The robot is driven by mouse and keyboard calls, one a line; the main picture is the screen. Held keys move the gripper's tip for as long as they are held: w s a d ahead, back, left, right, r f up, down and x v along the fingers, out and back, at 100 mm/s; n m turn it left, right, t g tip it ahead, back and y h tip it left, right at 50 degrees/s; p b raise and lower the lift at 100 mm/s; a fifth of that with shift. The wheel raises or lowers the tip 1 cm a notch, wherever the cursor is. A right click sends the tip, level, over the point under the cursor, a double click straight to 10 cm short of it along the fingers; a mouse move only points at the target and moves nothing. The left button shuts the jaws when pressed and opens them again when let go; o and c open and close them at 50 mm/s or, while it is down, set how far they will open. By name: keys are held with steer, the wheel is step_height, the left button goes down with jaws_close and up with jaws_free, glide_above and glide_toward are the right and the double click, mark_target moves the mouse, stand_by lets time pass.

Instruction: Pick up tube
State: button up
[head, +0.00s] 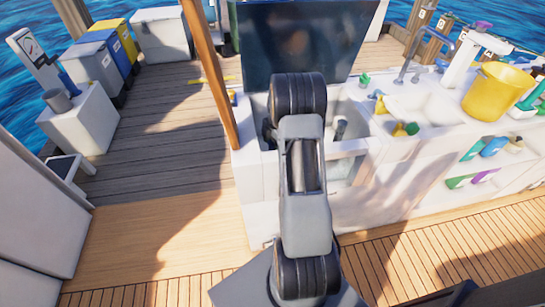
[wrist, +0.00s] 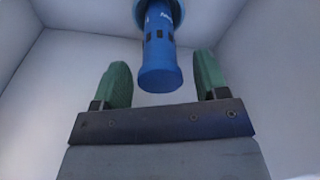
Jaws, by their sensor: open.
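A blue tube (wrist: 158,50) with pale lettering and dark marks near its middle shows at the top centre of the wrist view. Its upper end is cut off by the frame. My gripper (wrist: 162,78) has its two green fingers spread apart, one on each side of the tube's lower end in the picture. Gaps show between both fingers and the tube, and I cannot tell how far in depth the tube is from them. In the head view my arm covers the gripper and this tube.
Pale walls (wrist: 50,75) enclose the space around my gripper. In the head view, a white hatch box (head: 248,165) with a raised dark lid (head: 300,40) surrounds my arm. A brown post (head: 215,75) stands at its left. A yellow bucket (head: 492,92) sits on the counter.

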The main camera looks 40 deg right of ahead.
steer(key=shift+a+f, duration=0.1)
steer(key=shift+f, duration=1.45)
steer(key=shift+c, duration=0.5)
steer(key=c, duration=0.9)
steer(key=shift+r, duration=0.1)
steer(key=shift+c, duration=0.2)
